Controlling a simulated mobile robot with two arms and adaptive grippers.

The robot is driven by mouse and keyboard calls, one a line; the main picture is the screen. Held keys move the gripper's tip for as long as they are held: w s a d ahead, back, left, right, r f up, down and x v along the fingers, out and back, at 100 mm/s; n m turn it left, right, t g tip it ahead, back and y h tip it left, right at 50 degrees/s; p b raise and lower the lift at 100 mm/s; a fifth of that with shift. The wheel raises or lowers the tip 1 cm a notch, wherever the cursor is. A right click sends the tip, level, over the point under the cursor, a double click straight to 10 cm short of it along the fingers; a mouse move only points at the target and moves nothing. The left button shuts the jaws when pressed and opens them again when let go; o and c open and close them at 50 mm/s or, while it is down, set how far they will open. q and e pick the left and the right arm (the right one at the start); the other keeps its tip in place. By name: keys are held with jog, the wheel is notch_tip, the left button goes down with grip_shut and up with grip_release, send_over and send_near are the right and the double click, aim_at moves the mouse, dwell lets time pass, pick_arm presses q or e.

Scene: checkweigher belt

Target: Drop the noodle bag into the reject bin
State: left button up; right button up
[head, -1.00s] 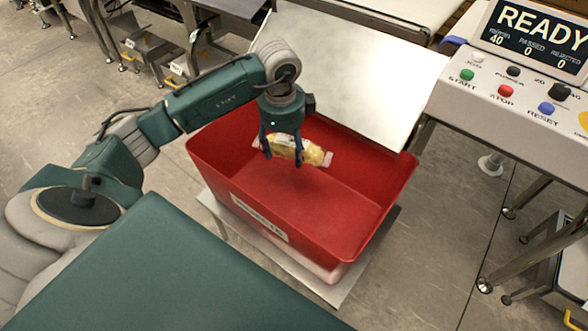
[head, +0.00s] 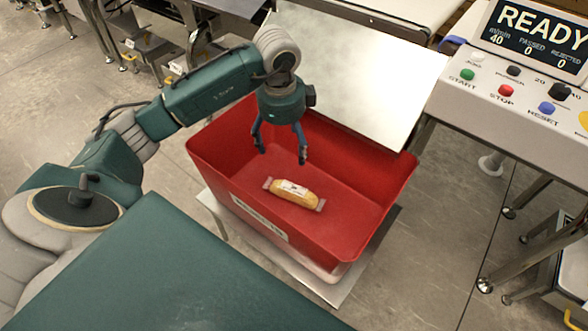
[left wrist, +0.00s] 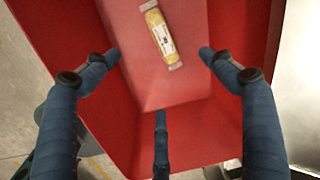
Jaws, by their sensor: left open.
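The noodle bag (head: 294,193), a yellow pack with clear ends and a white label, lies on the floor of the red reject bin (head: 345,205). It also shows in the left wrist view (left wrist: 159,36), lying inside the bin (left wrist: 190,135). My left gripper (head: 281,158) is open and empty above the bin, over its back part and apart from the bag. Its spread blue fingers (left wrist: 160,60) show in the left wrist view with nothing between them. My right gripper is in neither view.
A pale metal chute plate (head: 355,65) slopes to the bin's back edge. The control panel (head: 525,95) with its READY display stands at the right. The bin rests on a low light-coloured stand (head: 340,290).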

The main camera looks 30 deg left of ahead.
pick_arm(q)
notch_tip(320, 180, up, 10)
jog(key=s, duration=0.1)
jog(key=shift+d+f, duration=0.15)
dwell(0.4)
